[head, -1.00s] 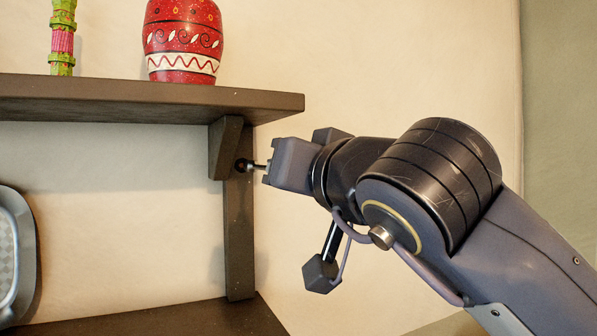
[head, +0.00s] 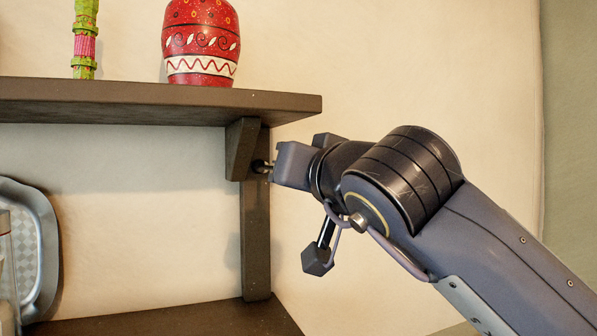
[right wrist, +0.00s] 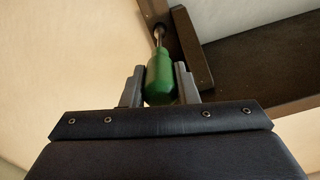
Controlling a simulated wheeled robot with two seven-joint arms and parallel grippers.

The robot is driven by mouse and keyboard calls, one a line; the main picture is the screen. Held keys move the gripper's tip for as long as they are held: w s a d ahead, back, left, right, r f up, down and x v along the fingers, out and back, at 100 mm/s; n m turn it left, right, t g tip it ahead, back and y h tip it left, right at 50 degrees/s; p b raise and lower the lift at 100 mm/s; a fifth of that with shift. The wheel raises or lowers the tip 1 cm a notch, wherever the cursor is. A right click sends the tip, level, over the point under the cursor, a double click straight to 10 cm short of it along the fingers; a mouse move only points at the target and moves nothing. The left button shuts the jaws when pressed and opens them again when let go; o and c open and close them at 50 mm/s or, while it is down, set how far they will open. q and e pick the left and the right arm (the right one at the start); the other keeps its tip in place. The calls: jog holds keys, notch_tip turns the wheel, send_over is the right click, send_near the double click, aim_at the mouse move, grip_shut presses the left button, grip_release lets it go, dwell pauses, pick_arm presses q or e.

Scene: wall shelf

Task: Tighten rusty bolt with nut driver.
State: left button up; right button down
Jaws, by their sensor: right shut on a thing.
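My right gripper (head: 276,164) is beside the shelf bracket (head: 256,215), near the top of its upright. In the right wrist view its two fingers (right wrist: 160,88) are shut on the green handle of the nut driver (right wrist: 160,77). The driver's metal shaft (right wrist: 158,36) points away from the gripper to the dark bracket. In the head view the tip of the driver (head: 259,166) is at the bracket's side, where the bolt would be; the bolt itself is hidden or too small to tell. My left gripper is not in view.
The upper shelf board (head: 160,105) lies just above my right gripper. A red patterned vase (head: 201,45) and a green and pink stick-like object (head: 84,40) stand on it. A lower board (head: 180,318) and a grey tray (head: 38,245) are at lower left. The wall at right is bare.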

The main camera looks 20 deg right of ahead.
jog(key=shift+w, duration=1)
dwell(0.6)
